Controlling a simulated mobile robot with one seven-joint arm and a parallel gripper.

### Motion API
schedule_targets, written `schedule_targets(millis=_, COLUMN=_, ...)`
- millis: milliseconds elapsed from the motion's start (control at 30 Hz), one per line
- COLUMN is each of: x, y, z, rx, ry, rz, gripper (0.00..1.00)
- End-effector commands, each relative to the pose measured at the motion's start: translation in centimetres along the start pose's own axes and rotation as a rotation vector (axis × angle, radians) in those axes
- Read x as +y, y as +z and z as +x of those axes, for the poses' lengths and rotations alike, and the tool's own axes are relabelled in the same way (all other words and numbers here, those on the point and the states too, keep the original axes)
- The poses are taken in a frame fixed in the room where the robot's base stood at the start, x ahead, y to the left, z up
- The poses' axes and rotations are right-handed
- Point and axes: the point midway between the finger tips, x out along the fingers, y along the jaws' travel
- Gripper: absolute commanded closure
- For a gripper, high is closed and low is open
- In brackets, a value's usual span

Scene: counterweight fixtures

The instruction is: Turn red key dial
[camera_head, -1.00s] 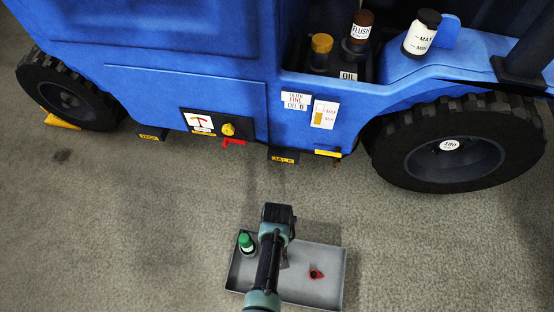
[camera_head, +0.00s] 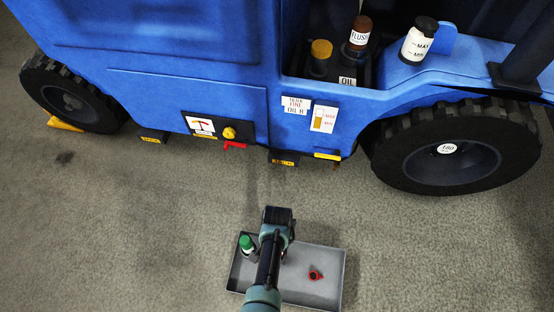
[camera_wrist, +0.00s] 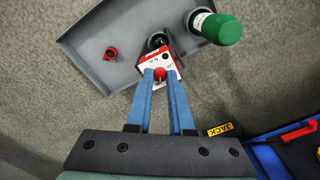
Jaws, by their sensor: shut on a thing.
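The grey tray (camera_head: 325,258) holds a green-capped bottle (camera_head: 247,244) at its left and a loose red part (camera_head: 316,275) at its right. A blue vehicle (camera_head: 185,95) with black wheels stands behind. Carpet between tray and vehicle is clear.

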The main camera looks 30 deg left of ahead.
Motion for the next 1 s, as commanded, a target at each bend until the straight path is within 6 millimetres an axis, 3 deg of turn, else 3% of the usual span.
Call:
schedule_targets(millis=333, x=0.01, y=-0.04, z=0.0, rx=0.002, ry=0.0, rz=0.128, gripper=1.0)
schedule_targets(millis=867, x=0.02, y=-0.02, z=0.02, rx=0.001, ry=0.0, rz=0.146, gripper=1.0)
schedule_targets(millis=900, x=0.02, y=-0.01, z=0.02, rx=0.001, ry=0.001, rz=0.146, gripper=0.73)
schedule_targets(millis=1000, x=0.02, y=0.0, z=0.02, rx=0.0, ry=0.001, rz=0.146, gripper=0.55)
